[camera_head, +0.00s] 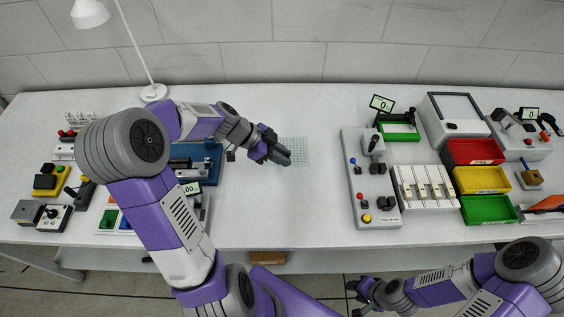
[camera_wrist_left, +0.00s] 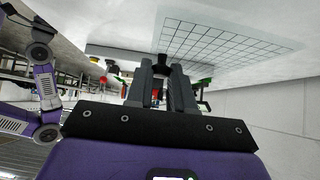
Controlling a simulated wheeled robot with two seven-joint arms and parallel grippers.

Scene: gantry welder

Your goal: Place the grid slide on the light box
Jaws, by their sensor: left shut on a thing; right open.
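The grid slide (camera_head: 299,145) is a pale, see-through sheet with thin grid lines, over the middle of the white table. It fills the upper part of the left wrist view (camera_wrist_left: 220,45). My left gripper (camera_head: 286,157) is at the slide's near left edge, shut on it; a small dark piece shows between the fingertips (camera_wrist_left: 163,72). I cannot tell the slide's exact height above the table. A white box with a pale, dark-edged top panel (camera_head: 455,107), which looks like the light box, stands at the back right. My right gripper (camera_head: 363,290) is open and empty, in front of the table.
A grey control panel (camera_head: 368,185) and a white slotted rack (camera_head: 425,188) stand between the slide and the right side. Red, yellow and green bins (camera_head: 480,180) stand in front of the white box. A lamp (camera_head: 154,92) stands back left. The table's middle is clear.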

